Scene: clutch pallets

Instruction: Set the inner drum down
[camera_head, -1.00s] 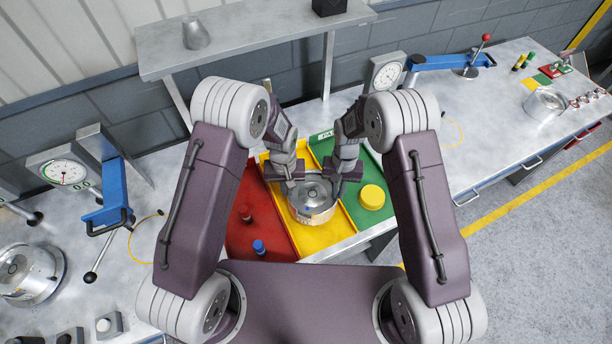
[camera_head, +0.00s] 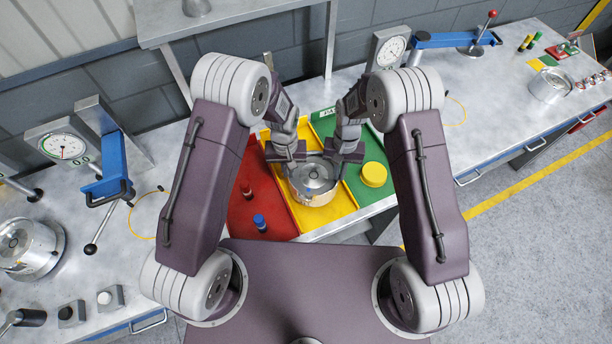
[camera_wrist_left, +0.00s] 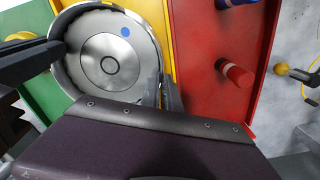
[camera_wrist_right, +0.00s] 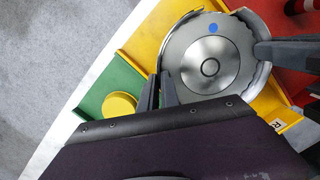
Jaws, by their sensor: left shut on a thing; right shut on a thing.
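The inner drum (camera_head: 314,180) is a round silver metal drum with a blue dot near its rim. It is over the yellow pallet (camera_head: 322,222), between my two grippers; whether it touches the pallet I cannot tell. My left gripper (camera_head: 288,160) is shut on its left rim, and my right gripper (camera_head: 344,155) is shut on its right rim. The drum shows flat-on in the left wrist view (camera_wrist_left: 108,62), with a finger over the wall. It also shows in the right wrist view (camera_wrist_right: 208,62), with fingers at its wall. Its underside is hidden.
A red pallet (camera_head: 276,222) with red and blue-topped pegs lies to the left. A green pallet (camera_head: 380,197) with a yellow cylinder (camera_head: 374,174) lies to the right. Gauges and blue lever fixtures stand on the benches at both sides. A shelf stands behind.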

